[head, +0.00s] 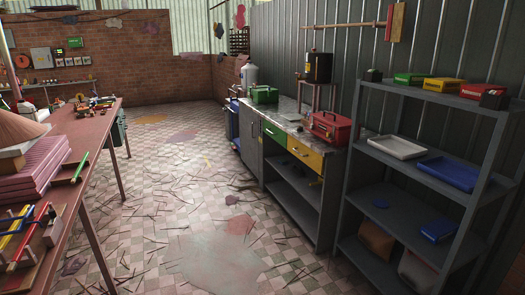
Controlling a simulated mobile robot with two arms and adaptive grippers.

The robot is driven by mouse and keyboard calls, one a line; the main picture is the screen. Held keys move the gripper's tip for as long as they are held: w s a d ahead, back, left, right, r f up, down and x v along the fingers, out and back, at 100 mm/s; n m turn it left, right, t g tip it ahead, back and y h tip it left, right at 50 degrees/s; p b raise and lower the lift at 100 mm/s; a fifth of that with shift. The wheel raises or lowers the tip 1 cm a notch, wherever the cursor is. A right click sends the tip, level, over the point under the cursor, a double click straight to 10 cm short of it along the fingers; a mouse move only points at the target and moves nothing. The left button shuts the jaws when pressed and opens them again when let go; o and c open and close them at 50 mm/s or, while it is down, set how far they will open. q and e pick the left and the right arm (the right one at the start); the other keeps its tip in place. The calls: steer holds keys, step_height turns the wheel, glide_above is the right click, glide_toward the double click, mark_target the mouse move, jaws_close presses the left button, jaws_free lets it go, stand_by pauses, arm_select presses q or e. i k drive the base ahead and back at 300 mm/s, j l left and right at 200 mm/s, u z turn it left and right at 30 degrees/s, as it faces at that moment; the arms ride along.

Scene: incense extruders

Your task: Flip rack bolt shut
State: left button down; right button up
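A grey metal shelf rack (402,168) stands at the right against the corrugated wall. It holds several boxes and trays. I cannot make out a bolt on it. A small wooden holder (45,246) with red, blue and yellow bars lies on the table at the lower left; I cannot tell whether it carries a bolt. Neither of my grippers is in view.
A long reddish table (95,128) runs along the left with pink stacked slabs (38,180) on it. A grey workbench (290,185) with green and yellow drawers stands right of centre, bearing a red toolbox (330,128). The tiled floor between is open, strewn with thin sticks.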

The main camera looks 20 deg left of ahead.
mark_target(51, 212)
steer(key=i+j+u, duration=0.25)
steer(key=i+u, duration=0.15)
steer(key=i+j+u, duration=0.15)
steer(key=i+u, duration=0.6)
steer(key=i+l+u, duration=0.15)
steer(key=i+u, duration=0.25)
